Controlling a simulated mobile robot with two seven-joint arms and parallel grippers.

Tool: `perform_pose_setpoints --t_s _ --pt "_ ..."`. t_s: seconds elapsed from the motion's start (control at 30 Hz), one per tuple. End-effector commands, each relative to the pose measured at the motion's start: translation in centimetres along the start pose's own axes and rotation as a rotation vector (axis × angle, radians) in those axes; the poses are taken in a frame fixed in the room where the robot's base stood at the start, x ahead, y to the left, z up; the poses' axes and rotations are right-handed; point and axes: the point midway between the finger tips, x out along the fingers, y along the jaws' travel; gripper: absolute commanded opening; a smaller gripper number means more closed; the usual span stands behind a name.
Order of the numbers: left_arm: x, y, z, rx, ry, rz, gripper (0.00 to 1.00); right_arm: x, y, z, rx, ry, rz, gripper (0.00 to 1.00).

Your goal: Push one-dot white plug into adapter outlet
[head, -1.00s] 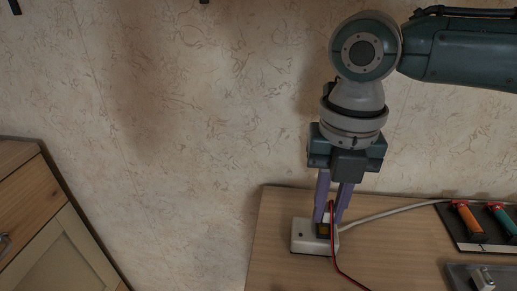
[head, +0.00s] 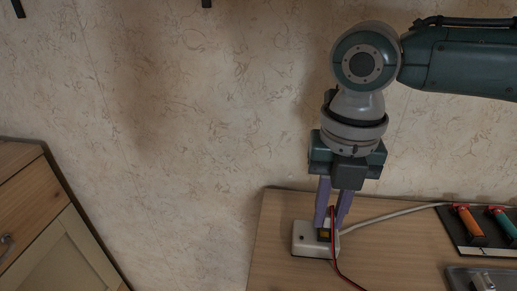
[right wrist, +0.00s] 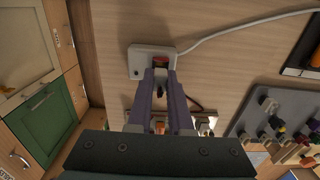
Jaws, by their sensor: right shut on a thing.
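The white adapter (head: 303,241) lies on the wooden bench top, with a white cord leaving its right side; it also shows in the right wrist view (right wrist: 143,51). My right gripper (head: 331,228) points down at the adapter's right part and is shut on a small dark plug (head: 324,233) with a yellowish patch and a red-and-black cord. In the right wrist view my fingertips (right wrist: 160,72) meet at a red and dark piece over the adapter. The fingers hide the contact, so I cannot tell how deep the plug sits. I see no dot mark. My left gripper is not in view.
A grey tray (right wrist: 277,95) with several plugs stands to the right. A dark rack (head: 470,240) with orange- and green-handled tools stands at the bench's right. A wooden cabinet (head: 35,205) is at the far left. The bench's left edge lies close beside the adapter.

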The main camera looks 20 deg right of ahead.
Motion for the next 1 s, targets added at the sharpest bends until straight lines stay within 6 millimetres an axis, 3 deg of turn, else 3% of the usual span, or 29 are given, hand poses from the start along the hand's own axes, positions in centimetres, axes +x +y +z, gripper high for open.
perform_pose_setpoints --t_s 0.37,0.4,0.67,1.0 --pt "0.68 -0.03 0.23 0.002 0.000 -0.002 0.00 1.09 -0.01 -0.02 0.000 0.001 -0.001 0.00" --pt "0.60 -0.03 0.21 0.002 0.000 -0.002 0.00 1.00 -0.01 -0.01 0.000 0.000 -0.001 0.22" --pt "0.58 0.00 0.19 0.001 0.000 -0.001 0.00 0.97 -0.01 -0.02 0.000 0.000 -0.001 0.51" --pt "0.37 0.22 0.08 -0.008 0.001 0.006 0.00 0.76 0.00 -0.01 0.000 0.000 0.000 0.53"
